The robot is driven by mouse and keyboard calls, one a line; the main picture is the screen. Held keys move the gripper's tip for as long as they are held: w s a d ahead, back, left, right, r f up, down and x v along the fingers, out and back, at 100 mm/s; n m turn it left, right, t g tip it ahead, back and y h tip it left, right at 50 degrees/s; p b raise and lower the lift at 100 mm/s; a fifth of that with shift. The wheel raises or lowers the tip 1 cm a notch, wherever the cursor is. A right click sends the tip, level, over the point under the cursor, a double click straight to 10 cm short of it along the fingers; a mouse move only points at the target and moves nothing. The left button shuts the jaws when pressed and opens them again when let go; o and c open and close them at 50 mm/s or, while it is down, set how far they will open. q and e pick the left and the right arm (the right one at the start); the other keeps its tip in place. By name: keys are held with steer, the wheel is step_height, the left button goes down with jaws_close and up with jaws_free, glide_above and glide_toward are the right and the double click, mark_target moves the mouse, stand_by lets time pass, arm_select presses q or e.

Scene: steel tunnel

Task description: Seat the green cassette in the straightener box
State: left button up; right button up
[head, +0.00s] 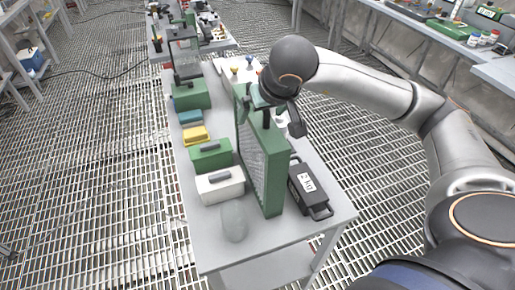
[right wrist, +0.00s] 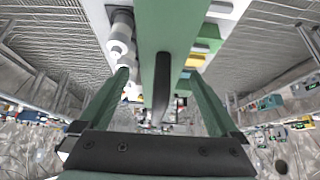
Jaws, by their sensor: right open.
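A tall green-framed panel with a pale mesh face (head: 274,178) stands upright on the grey table, a dark handle (head: 267,117) on its top edge. It looks like the green cassette, though a low green block with a grey handle (head: 211,155) also lies to its left. I cannot tell which thing is the straightener box. My right gripper (head: 259,98) is at the panel's top, by the handle. In the right wrist view my open fingers (right wrist: 158,105) stand either side of the dark handle (right wrist: 162,85), apart from it. My left gripper is out of view.
Left of the panel are a white block (head: 219,187), a yellow block (head: 196,136) and a green-based stand (head: 191,96). A dark case marked 2 kg (head: 309,190) lies close on its right. The table's front edge (head: 280,237) is mostly clear, with a grey rounded object (head: 235,222).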

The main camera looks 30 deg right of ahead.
steer(key=shift+x, duration=1.45)
jaws_close()
steer(key=shift+r, duration=0.2)
